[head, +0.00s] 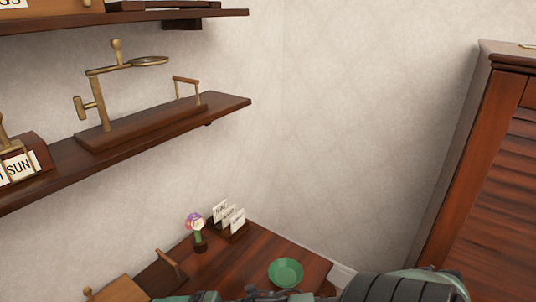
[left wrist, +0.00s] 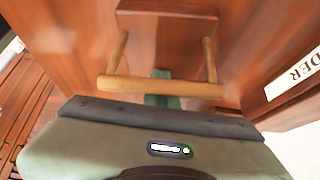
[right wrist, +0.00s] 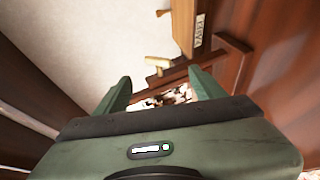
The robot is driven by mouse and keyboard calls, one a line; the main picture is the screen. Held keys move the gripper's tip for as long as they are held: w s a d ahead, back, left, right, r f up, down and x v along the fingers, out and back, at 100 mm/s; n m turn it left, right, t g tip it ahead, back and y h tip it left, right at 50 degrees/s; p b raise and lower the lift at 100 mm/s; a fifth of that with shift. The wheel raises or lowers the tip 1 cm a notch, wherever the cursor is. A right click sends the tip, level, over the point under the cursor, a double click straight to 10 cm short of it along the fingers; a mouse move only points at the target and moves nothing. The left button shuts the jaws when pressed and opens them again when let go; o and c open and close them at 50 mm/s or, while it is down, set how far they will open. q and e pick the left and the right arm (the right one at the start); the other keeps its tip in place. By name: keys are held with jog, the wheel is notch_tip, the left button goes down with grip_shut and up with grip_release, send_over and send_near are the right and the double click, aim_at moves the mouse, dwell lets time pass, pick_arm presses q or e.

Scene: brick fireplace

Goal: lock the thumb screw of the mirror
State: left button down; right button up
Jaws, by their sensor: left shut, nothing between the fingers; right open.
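In the head view a brass mirror stand (head: 96,95) stands on a wooden base on the middle wall shelf. Its round head (head: 150,61) is at the end of an arm. One brass knob (head: 80,107) juts from the side of the post and another (head: 116,46) tops the arm; I cannot tell which is the thumb screw. My left gripper (left wrist: 161,76) is shut and empty, partly hidden behind a wooden bar handle (left wrist: 160,87). My right gripper (right wrist: 160,84) is open and empty. Neither gripper's fingers show in the head view.
The shelf (head: 228,104) holds a "SUN" label (head: 18,167) at left. Below, a wooden table (head: 235,270) carries a green dish (head: 286,272), a card holder (head: 233,230) and a small flowered ornament (head: 195,224). A wooden cabinet (head: 490,190) stands at right.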

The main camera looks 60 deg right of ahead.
jog(key=s+d+f+m+g+h, duration=0.1)
jog(key=d+f+m+h, duration=0.1)
jog(key=d, duration=0.7)
jog(key=s+d+f+m+g+h, duration=0.1)
jog(key=d+f+h, duration=0.4)
jog(key=d, duration=0.5)
jog(key=s+d+f+m+g+h, duration=0.1)
jog(key=d+f+m+g+h, duration=0.1)
jog(key=d, duration=0.7)
jog(key=shift+s+d+f+m+g+h, duration=0.1)
jog(key=shift+f+m+g+h, duration=0.1)
jog(key=shift+m+h, duration=0.3)
jog(key=shift+s+d+f+m+g+h, duration=0.15)
jog(key=shift+f+m+h, duration=0.1)
jog(key=shift+h, duration=0.45)
jog(key=shift+s+d+f+m+g+h, duration=0.1)
jog(key=shift+f+m+h, duration=0.1)
jog(key=shift+m+h, duration=0.3)
jog(key=shift+s+d+h, duration=0.25)
jog(key=shift+d+h, duration=0.15)
jog(key=shift+d, duration=0.3)
